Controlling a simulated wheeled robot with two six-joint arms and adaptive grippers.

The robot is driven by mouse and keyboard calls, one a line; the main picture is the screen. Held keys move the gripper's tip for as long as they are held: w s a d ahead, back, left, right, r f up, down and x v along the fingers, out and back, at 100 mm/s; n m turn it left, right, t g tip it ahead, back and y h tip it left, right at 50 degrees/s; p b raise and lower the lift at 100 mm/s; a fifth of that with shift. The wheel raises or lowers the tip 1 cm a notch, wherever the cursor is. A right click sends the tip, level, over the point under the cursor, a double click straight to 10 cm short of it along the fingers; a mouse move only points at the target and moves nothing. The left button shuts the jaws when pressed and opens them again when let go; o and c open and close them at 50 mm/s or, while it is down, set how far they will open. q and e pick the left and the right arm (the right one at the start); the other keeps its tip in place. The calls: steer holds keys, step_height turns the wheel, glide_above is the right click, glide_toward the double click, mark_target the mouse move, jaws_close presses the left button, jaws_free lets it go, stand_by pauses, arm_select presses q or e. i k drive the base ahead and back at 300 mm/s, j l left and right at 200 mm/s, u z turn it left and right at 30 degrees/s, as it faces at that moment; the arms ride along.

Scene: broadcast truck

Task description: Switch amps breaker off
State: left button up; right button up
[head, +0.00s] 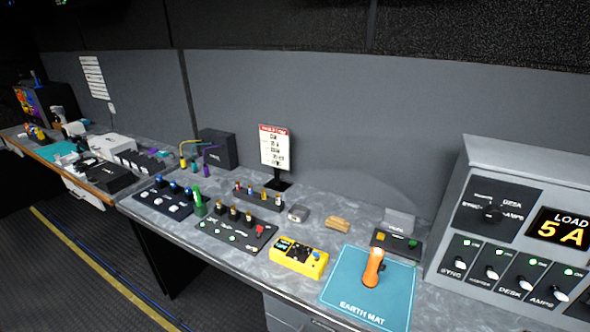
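The grey breaker panel (466,190) stands at the right end of the bench in the head view, cut off by the right edge. Along its lower face is a row of black breaker modules with white levers and lit green lamps. The amps breaker (560,295) is labelled AMPS, right of the desk breaker (525,284); its green lamp (568,271) is lit. Above the row are a selector knob (493,214) with labels around it, including DESK and AMPS, and a display (563,228) reading LOAD 5 A. Neither of my grippers is in view.
A teal earth mat (345,280) lies left of the panel with an orange upright object (373,268) on it. A yellow meter (298,258), black switch boxes (235,232) and a small sign (275,148) stand further left. Dark floor lies in front.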

mark_target(559, 296)
steer(key=z, duration=1.95)
